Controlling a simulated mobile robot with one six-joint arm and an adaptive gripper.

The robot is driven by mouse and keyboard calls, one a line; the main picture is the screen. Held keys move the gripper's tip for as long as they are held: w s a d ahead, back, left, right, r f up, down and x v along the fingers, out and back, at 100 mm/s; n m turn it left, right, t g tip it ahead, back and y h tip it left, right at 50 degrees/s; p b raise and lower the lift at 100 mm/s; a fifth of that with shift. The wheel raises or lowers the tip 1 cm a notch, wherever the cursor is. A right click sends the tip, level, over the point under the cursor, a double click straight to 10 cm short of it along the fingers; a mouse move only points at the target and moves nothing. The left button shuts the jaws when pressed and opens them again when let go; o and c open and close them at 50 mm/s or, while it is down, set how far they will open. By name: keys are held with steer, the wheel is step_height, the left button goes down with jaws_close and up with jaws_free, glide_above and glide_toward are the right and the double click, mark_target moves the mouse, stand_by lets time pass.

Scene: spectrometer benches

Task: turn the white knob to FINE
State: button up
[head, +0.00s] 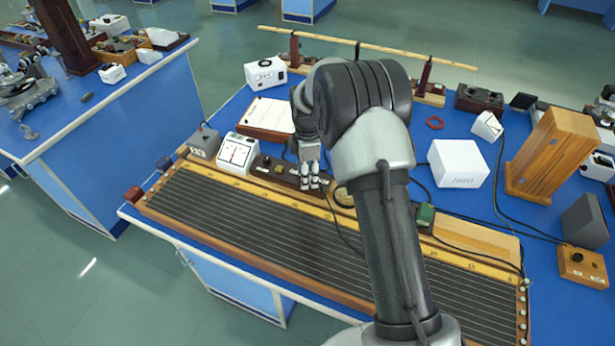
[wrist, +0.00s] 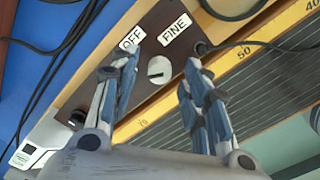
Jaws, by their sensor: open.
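The white knob (wrist: 159,68) shows in the wrist view, small and pale with a short dark mark, on a dark brown panel (wrist: 150,22). White labels read OFF (wrist: 132,39) and FINE (wrist: 174,28); which one the knob points to I cannot tell. My gripper (wrist: 160,60) is open, its two fingers on either side of the knob in this view, with a gap to each; its height above the panel is unclear. In the head view my gripper (head: 309,184) points down over the dark panel strip (head: 270,170) and hides the knob.
A long slatted board with a yellow scale (head: 250,186) lies in front of the panel. A white meter (head: 237,150) stands left of my gripper. Black cables (wrist: 60,45) run beside the panel. A white box (head: 458,163) and wooden block (head: 553,152) stand at the right.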

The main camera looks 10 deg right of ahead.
steer(key=shift+f, duration=0.3)
steer(key=shift+c, duration=0.5)
jaws_close()
